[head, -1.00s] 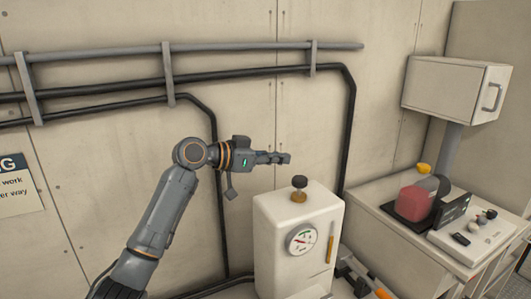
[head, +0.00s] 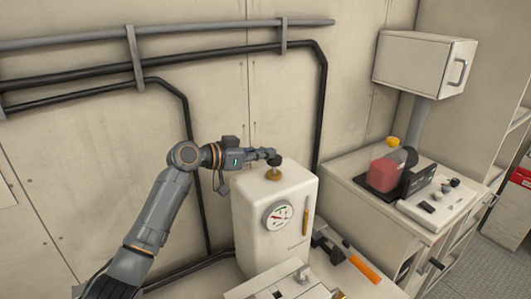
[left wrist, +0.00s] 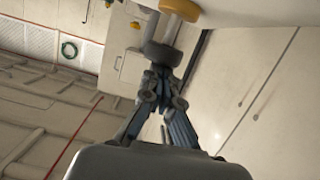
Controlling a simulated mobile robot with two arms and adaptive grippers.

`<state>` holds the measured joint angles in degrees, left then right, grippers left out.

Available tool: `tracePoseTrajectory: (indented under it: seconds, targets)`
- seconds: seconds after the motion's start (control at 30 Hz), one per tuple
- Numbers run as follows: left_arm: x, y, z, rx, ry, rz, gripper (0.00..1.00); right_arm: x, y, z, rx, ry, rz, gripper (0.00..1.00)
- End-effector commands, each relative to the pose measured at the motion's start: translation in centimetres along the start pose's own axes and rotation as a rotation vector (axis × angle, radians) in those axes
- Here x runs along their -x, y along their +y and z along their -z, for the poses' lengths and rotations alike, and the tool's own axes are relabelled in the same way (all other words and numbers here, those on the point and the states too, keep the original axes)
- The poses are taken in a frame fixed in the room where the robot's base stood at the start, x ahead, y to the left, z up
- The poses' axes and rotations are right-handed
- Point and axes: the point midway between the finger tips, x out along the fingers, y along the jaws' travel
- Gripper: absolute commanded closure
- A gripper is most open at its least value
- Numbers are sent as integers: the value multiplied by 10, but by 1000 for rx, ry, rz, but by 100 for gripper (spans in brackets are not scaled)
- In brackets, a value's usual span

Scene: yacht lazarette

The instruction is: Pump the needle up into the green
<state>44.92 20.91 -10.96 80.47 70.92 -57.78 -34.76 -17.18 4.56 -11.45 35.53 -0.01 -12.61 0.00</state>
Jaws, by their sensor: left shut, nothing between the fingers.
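A white pump box (head: 252,222) stands against the wall, with a round dial gauge (head: 278,216) on its front. The gauge face has green and red marks; its needle is too small to read surely. On top of the box is a black plunger knob (head: 276,160) over a brass collar (head: 274,175). My left gripper (head: 268,154) is shut and empty, its fingertips at the knob. In the left wrist view the closed fingertips (left wrist: 161,80) meet the dark knob (left wrist: 162,54), with the brass collar (left wrist: 180,10) beyond it. Whether they touch is unclear. My right gripper is out of view.
An orange-handled tool (head: 364,268) lies right of the box. A counter holds a red container (head: 384,175) and a white panel (head: 440,205) with knobs. A white cabinet (head: 412,65) hangs above. Dark pipes (head: 190,130) run along the wall behind my arm.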

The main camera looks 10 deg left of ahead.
Motion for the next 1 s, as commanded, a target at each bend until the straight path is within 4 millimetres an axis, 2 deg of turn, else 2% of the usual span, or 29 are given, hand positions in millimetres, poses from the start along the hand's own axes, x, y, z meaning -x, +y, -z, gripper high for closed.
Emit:
tracePoseTrajectory:
  seconds: [0.03, 0.23, 0.67, 0.83, 1.0]
  targets:
    - [-2, 0, -9, 0, -1, 0, 100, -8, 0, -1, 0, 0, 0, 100]
    - [-8, -1, -31, -1, -1, 0, 100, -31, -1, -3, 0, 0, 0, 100]
    - [-7, -1, -33, 1, -7, -1, 100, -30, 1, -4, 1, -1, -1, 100]
    - [10, -2, -34, 0, -8, 2, 100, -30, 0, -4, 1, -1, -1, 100]
    - [46, -2, -33, -2, -7, 3, 100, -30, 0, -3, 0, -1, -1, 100]
